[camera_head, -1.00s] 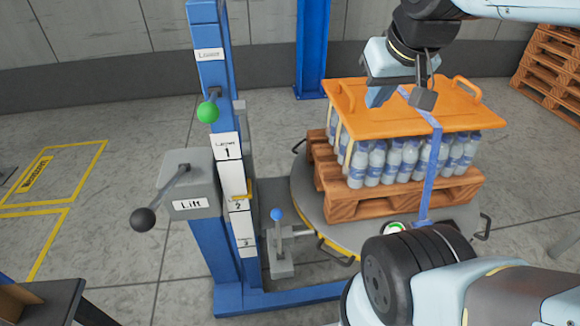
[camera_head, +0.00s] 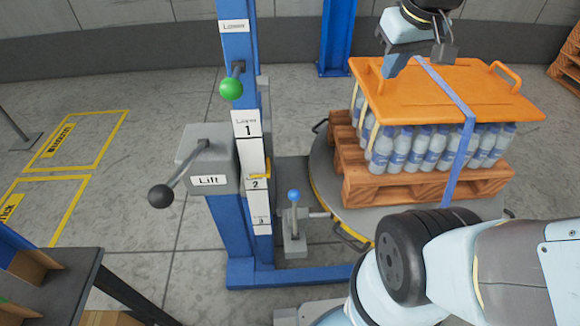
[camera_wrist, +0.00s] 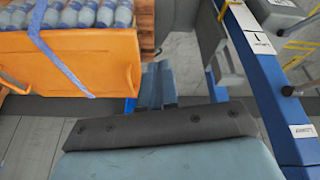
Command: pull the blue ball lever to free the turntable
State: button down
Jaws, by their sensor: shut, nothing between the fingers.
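The blue ball lever (camera_head: 294,196) stands upright on a small grey base beside the blue lift column, at the left edge of the turntable. The round grey turntable (camera_head: 324,178) carries a wooden pallet (camera_head: 420,188) of bottles under an orange cover (camera_head: 440,88). My gripper (camera_head: 390,68) is at the top of the head view, over the back left of the orange cover and well apart from the lever. It is shut and empty. In the wrist view my fingers (camera_wrist: 157,86) point between the orange cover and the blue column. I cannot make out the blue ball there.
The blue column (camera_head: 238,240) carries a green ball lever (camera_head: 231,88) and a Lift box with a black ball lever (camera_head: 161,196). A blue strap (camera_head: 456,165) crosses the load. A dark table (camera_head: 60,280) stands front left.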

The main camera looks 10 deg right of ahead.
jog(key=w+a+f+n+g, duration=0.2)
jog(key=w+a+f+n, duration=0.1)
jog(key=w+f, duration=0.4)
jog(key=w+a+f+n+g, duration=0.2)
jog(key=w+a+f+n, duration=0.1)
jog(key=w+f, duration=0.35)
jog(key=w+a+f+n+g, duration=0.2)
jog(key=a+f+n, duration=0.1)
jog(key=f, duration=0.7)
jog(key=w+a+f+n+g+y, duration=0.1)
jog(key=w+a+f+n+g, duration=0.1)
jog(key=f, duration=0.8)
jog(key=shift+w+a+f+n, duration=0.3)
jog(key=shift+w+a+n, duration=0.35)
jog(key=shift+a, duration=0.2)
jog(key=shift+s, duration=0.1)
jog(key=s+a+f, duration=0.2)
jog(key=s+f, duration=0.5)
jog(key=f, duration=0.2)
jog(key=shift+a+f, duration=0.2)
